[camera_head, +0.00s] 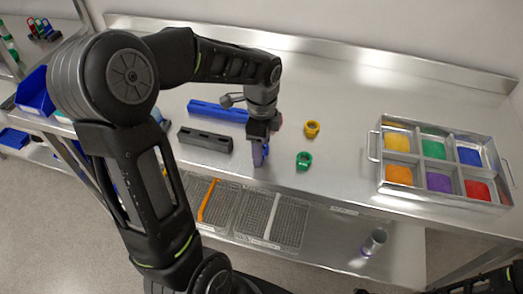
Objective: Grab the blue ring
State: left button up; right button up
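My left gripper (260,158) points down over the front part of the steel table, left of the green ring. A blue-purple patch shows at its fingertips; I cannot tell whether this is the blue ring or part of the fingers. No separate blue ring can be made out. Whether the fingers are open or shut is unclear.
A long blue bar (217,111) and a dark grey block (205,139) lie left of the gripper. A metal tray (378,172) with colored compartments stands at the right. Wire baskets (272,219) are on the shelf below. Table space between the rings and tray is clear.

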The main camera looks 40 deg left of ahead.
pick_arm(q)
jog(key=shift+c, duration=0.2)
jog(key=c, duration=1.3)
jog(key=shift+r, duration=0.15)
notch_tip(320, 180, up, 10)
jog(key=shift+b, duration=0.35)
